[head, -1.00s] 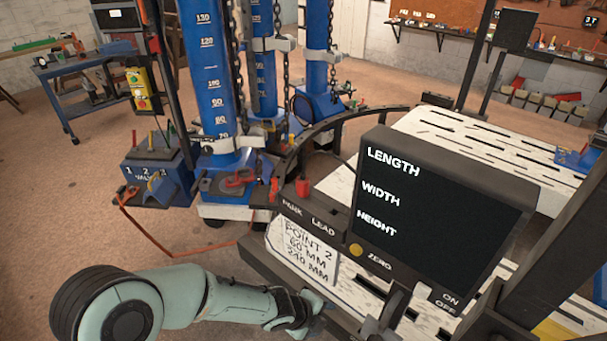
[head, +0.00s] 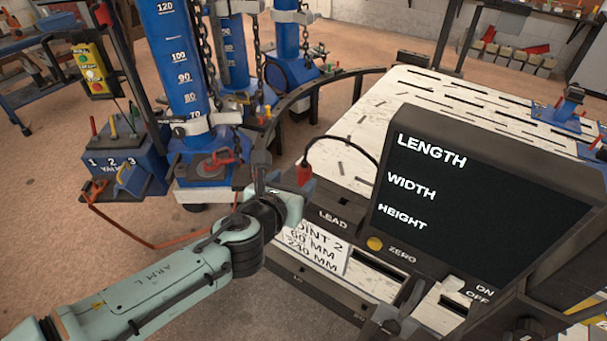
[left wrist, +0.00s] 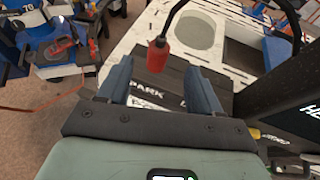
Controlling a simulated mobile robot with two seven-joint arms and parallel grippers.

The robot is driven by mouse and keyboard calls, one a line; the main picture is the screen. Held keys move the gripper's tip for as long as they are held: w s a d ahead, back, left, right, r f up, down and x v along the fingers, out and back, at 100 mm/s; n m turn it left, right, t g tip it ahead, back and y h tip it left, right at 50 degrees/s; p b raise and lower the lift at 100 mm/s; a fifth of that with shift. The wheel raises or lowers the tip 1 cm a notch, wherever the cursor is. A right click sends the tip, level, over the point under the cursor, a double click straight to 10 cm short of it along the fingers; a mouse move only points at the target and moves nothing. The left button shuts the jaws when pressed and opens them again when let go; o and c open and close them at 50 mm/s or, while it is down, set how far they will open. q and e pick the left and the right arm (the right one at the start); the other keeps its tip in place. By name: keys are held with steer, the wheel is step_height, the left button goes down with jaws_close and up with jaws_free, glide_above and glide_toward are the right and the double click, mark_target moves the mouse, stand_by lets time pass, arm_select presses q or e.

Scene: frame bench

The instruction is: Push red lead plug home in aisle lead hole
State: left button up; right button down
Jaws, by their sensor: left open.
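The red lead plug (head: 304,173) stands upright at the dark ledge of the console, with a black lead curving from its top to the right. It also shows in the left wrist view (left wrist: 157,55), near the word PARK. Whether its lower end sits in a hole I cannot tell. My left gripper (head: 285,188) is open just beside the plug. In the left wrist view its two blue fingers (left wrist: 156,70) lie on either side of the plug, apart from it. The LEAD label (head: 333,218) is on the ledge; no lead hole is clearly visible. My right gripper is not in view.
The console screen (head: 480,190) stands close on the right, with a yellow ZERO button (head: 375,243) below it. A white slotted bench (head: 420,100) lies behind. Blue posts with chains (head: 180,80) and a valve box (head: 120,165) stand at the left.

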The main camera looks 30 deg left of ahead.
mark_target(307, 168)
arm_select(q)
steer(key=b+x, duration=0.1)
steer(key=x, duration=0.4)
steer(key=shift+s+f, duration=0.15)
steer(key=shift+b+x, duration=0.65)
steer(key=shift+x, duration=2.4)
steer(key=c, duration=1.1)
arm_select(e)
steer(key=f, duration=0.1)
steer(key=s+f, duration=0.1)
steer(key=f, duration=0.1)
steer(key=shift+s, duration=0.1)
